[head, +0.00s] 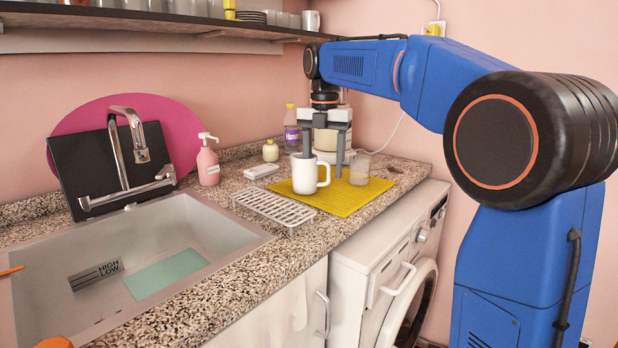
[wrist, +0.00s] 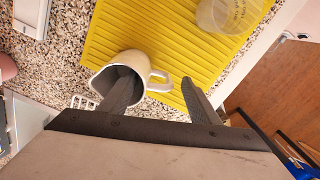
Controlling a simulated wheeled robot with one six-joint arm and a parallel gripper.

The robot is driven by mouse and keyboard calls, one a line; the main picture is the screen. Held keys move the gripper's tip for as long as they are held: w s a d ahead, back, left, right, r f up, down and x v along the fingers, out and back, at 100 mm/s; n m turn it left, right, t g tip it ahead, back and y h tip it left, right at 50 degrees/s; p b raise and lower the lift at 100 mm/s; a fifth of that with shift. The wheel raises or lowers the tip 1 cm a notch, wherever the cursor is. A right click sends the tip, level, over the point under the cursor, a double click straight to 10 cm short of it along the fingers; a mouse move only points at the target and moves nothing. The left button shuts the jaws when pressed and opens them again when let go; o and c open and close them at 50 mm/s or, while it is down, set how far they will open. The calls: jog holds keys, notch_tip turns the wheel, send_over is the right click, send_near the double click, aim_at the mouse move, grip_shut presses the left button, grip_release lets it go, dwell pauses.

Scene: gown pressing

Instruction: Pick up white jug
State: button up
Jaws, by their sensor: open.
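The white jug (head: 305,174) stands upright on a yellow ribbed mat (head: 345,197) on the counter, its handle to the right. My gripper (head: 323,162) points down over it with its fingers apart. In the wrist view, my gripper (wrist: 150,92) has one finger at the mouth of the jug (wrist: 127,72), seeming to reach into it, and the other finger beyond the handle. The handle lies between the two fingers. I cannot tell whether either finger touches the jug.
A clear measuring cup (head: 359,170) stands close on the right of the mat. A white rack (head: 273,207) lies in front. A pink soap bottle (head: 208,162), a small cream bottle (head: 270,151) and a purple-labelled bottle (head: 291,130) stand nearby. The sink (head: 200,232) is at left.

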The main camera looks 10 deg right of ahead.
jog(key=shift+a+f, duration=0.1)
jog(key=shift+f, duration=1.9)
grip_shut()
jog(key=shift+w+r, duration=0.1)
jog(key=shift+r, duration=0.05)
jog(key=shift+r, duration=4.75)
jog(key=shift+r, duration=0.1)
